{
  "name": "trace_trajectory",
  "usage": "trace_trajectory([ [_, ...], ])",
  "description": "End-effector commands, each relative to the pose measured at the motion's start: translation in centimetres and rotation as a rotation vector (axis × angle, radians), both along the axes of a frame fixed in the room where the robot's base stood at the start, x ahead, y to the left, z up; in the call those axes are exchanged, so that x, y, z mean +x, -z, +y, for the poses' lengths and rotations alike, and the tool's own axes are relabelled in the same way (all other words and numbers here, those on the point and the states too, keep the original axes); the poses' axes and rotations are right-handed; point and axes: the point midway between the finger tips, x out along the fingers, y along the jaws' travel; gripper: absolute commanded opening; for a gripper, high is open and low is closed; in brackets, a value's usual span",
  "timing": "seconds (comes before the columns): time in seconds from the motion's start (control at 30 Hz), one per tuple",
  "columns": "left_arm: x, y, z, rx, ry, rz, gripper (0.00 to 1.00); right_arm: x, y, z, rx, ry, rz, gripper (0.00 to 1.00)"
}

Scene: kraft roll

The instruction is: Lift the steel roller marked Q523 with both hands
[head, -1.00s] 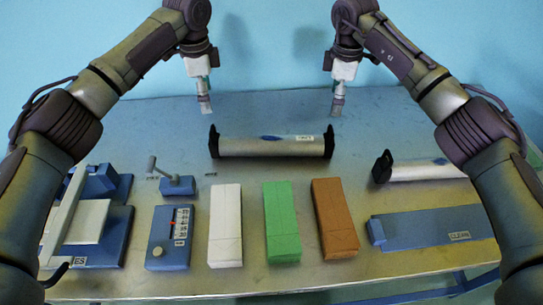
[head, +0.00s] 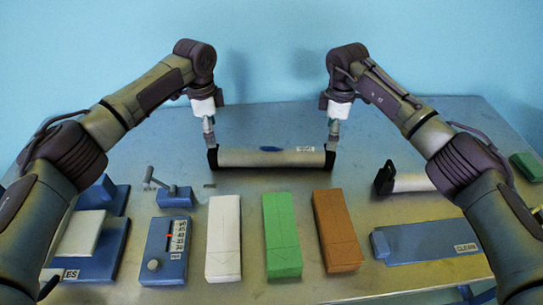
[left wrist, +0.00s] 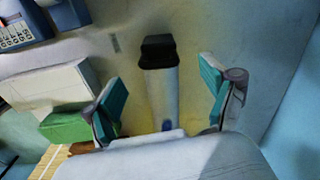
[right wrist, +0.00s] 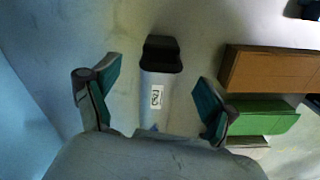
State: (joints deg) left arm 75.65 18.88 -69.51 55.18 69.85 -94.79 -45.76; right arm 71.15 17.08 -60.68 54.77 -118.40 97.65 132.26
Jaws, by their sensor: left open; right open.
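A steel roller (head: 270,158) with black end pieces lies across the table toward the back in the head view. It has a blue mark and a small white label, too small to read there; in the right wrist view the label on the roller (right wrist: 158,82) is blurred. My left gripper (head: 210,142) is at its left end and my right gripper (head: 333,142) at its right end. In the left wrist view the roller (left wrist: 163,95) lies between the open left fingers. The right fingers (right wrist: 162,92) are also open, one on each side of the roller.
A second roller (head: 412,182) lies at the right, partly behind my right arm. White (head: 224,237), green (head: 282,235) and brown (head: 337,230) blocks stand in front. Blue devices (head: 167,250) are at the left, a blue plate (head: 428,240) at the right. The table behind the roller is clear.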

Motion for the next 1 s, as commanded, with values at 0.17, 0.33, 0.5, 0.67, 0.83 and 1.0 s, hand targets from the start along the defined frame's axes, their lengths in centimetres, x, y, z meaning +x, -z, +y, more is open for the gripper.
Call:
trace_trajectory([
  [0.17,0.0,3.6,0.0,0.001,-0.001,0.002,0.84,-0.1,3.6,0.0,0.000,0.002,0.003,0.84],
  [0.33,0.0,6.0,0.0,0.000,0.000,0.001,0.84,0.0,6.0,0.0,0.000,0.002,0.002,0.84],
  [0.5,0.0,7.3,0.0,-0.001,0.000,0.000,0.84,0.0,7.3,0.0,0.000,0.001,0.000,0.84],
  [0.67,0.0,7.6,0.0,-0.001,0.000,0.000,0.84,0.0,7.6,0.0,0.000,0.001,-0.001,0.84],
  [0.83,0.0,7.6,0.0,-0.001,0.000,0.000,0.84,0.0,7.6,0.0,0.000,0.001,-0.001,0.84],
  [1.0,0.0,7.6,0.0,-0.001,0.000,0.000,0.59,0.0,7.6,0.0,0.000,0.001,-0.001,0.59],
])
